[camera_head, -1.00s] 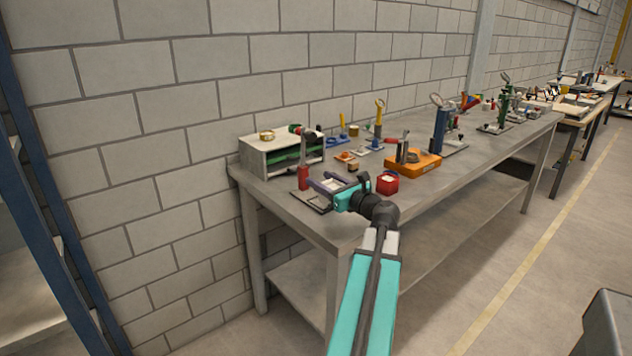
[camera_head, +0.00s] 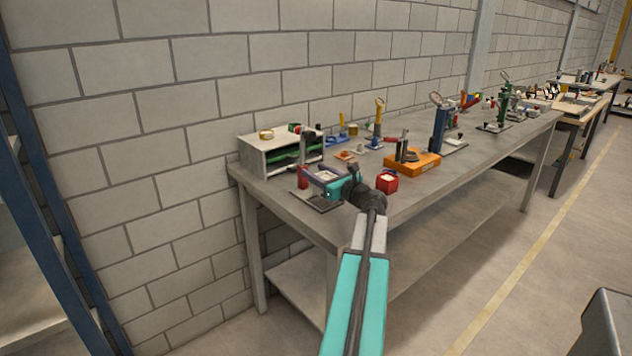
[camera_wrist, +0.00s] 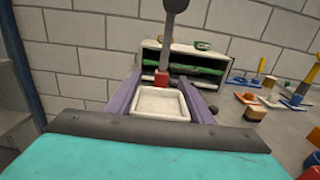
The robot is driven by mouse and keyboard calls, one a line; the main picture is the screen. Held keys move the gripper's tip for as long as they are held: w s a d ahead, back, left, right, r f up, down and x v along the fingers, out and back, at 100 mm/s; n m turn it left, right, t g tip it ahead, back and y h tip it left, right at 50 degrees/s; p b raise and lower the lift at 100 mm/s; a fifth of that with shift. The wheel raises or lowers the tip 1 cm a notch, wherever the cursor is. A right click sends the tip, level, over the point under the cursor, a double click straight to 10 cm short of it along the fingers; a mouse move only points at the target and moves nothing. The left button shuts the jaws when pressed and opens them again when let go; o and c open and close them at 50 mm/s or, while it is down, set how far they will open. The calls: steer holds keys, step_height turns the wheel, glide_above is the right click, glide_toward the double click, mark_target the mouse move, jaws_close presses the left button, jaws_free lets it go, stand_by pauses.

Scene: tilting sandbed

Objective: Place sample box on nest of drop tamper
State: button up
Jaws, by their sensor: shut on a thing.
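The sample box, a small pale open tray with light fill, shows in the wrist view (camera_wrist: 160,104) between the purple fingers of my gripper (camera_wrist: 162,95). My gripper is shut on it. In the head view, my gripper (camera_head: 322,175) holds the box over or beside the dark base plate (camera_head: 318,204) of the drop tamper. The tamper (camera_head: 303,178) has a red lower part and a dark upright rod. In the wrist view, its rod (camera_wrist: 170,45) stands straight beyond the box. The nest is hidden, and I cannot tell whether the box touches it.
A grey shelf unit (camera_head: 250,156) with green trays stands behind the tamper on the workbench (camera_head: 390,225). A red box (camera_head: 387,182) is right of my gripper. An orange block (camera_head: 412,165) and a blue stand (camera_head: 439,130) lie farther right. The bench's front left corner is clear.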

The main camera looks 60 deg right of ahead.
steer(key=shift+w+d, duration=0.35)
steer(key=shift+w+d+f, duration=0.15)
steer(key=shift+f, duration=1.65)
steer(key=shift+f, duration=0.15)
steer(key=o, duration=1.2)
steer(key=shift+o, duration=0.2)
steer(key=b+v, duration=0.1)
steer(key=v, duration=1.1)
